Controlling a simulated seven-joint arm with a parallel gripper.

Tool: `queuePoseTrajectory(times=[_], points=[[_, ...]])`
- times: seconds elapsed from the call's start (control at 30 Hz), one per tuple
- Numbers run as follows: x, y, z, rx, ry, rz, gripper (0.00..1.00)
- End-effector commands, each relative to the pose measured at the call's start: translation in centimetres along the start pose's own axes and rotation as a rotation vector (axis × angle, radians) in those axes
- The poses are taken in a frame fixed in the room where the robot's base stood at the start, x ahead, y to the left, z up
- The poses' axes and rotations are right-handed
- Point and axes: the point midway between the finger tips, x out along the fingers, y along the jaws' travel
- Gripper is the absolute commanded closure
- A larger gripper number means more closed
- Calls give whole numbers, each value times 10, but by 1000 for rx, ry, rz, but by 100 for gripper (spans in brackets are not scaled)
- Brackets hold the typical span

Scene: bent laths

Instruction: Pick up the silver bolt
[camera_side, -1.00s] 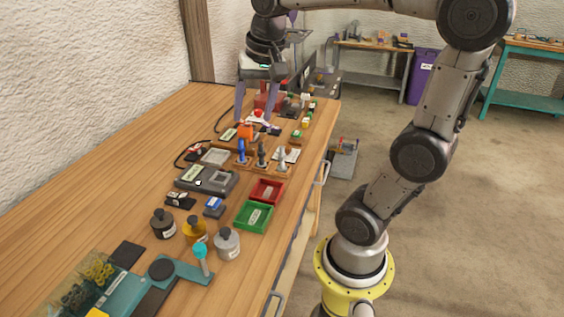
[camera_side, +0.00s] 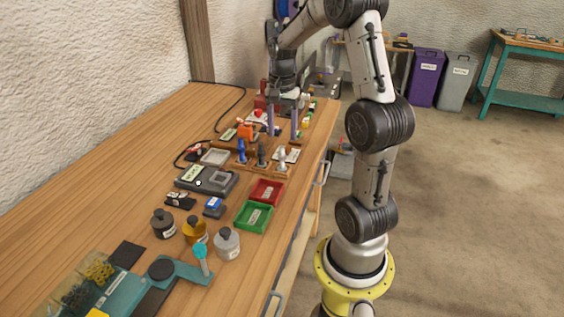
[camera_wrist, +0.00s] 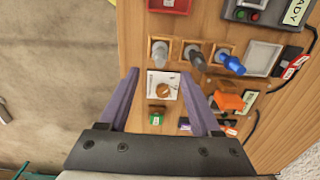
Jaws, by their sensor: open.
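The silver bolt (camera_side: 282,158) stands upright at the right end of a wooden rack (camera_side: 262,167) in the side view. In the wrist view the silver bolt (camera_wrist: 160,53) is in the leftmost holder, just past the fingertips. A dark bolt (camera_wrist: 195,56) and a blue bolt (camera_wrist: 231,64) stand in the same row. My gripper (camera_side: 282,137) is open and empty, pointing down behind the rack. In the wrist view my gripper (camera_wrist: 159,74) has its fingers either side of a white card (camera_wrist: 158,93) with a brown knob. The silver bolt is not between the fingers.
A red tray (camera_side: 265,192) and a green tray (camera_side: 254,216) lie in front of the rack. A grey device (camera_side: 207,180) is to the left. An orange object (camera_wrist: 228,102) lies close to the right finger.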

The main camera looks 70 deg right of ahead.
Motion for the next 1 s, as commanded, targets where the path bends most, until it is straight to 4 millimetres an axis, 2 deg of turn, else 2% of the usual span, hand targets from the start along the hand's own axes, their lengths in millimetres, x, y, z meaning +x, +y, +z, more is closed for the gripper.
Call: queuePoseTrajectory(times=[0.27, 0.53, 0.87, 1.0], points=[[21, 0, 2, -1, -2, 2, 35], [57, 0, 4, -1, -2, 2, 35], [63, 0, 4, -1, 1, -1, 35], [63, 0, 4, -1, 1, -1, 60]])
